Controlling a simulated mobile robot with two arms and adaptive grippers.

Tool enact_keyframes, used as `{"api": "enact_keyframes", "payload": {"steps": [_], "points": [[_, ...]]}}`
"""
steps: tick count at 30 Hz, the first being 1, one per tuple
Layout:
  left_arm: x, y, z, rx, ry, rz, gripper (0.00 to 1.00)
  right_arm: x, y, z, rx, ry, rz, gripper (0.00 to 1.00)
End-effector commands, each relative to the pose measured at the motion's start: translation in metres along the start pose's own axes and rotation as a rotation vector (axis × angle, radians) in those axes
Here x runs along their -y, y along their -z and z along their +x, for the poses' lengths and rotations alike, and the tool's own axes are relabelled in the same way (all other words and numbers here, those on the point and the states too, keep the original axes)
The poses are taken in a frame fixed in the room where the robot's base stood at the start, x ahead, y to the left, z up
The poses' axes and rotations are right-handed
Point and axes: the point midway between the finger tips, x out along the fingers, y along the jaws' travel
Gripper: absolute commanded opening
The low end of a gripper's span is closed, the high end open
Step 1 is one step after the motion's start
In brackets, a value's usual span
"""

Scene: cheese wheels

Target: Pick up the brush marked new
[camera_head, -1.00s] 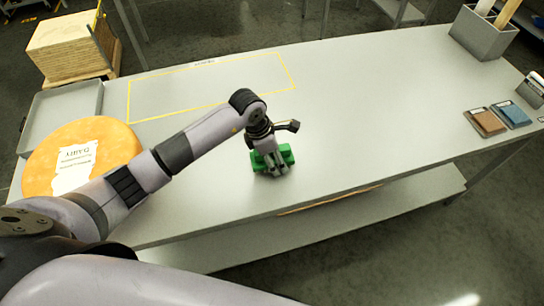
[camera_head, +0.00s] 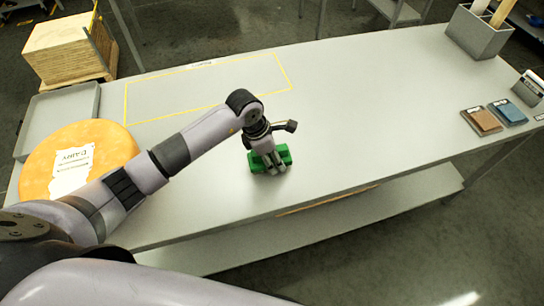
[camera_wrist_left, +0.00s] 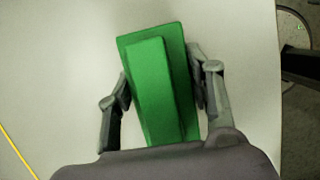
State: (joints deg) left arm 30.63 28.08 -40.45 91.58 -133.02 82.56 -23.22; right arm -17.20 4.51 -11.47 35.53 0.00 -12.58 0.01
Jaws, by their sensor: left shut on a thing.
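A green block-shaped brush (camera_head: 284,153) is at the middle of the grey table, under my left gripper (camera_head: 268,165). In the left wrist view the green brush (camera_wrist_left: 160,85) lies lengthwise between the two fingers of my left gripper (camera_wrist_left: 160,92). It has a raised narrower bar along its top. The fingers are shut on its two long sides. No marking can be read on it. It appears to be at the tabletop; whether it touches the surface cannot be told. My right gripper is not in view.
A large orange cheese wheel (camera_head: 108,150) with a paper label lies at the left, by a grey tray (camera_head: 90,103). A yellow outlined rectangle marks the table behind. Brown (camera_head: 481,121) and blue (camera_head: 508,112) pads and a grey bin (camera_head: 478,36) are at the right. The table's middle right is clear.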

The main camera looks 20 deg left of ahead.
Motion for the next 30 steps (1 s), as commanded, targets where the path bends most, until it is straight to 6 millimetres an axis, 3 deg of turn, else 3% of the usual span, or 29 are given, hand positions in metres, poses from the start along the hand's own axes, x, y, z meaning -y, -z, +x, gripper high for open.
{"api": "enact_keyframes", "payload": {"steps": [8, 21, 30], "points": [[-0.001, -0.009, -0.028, 0.004, -0.006, 0.004, 0.14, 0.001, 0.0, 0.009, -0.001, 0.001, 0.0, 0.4], [-0.001, -0.044, -0.142, 0.004, -0.007, 0.003, 0.14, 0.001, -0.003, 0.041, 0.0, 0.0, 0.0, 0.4], [0.0, -0.057, -0.185, 0.001, -0.002, 0.0, 0.14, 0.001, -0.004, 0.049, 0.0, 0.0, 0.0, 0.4]]}}
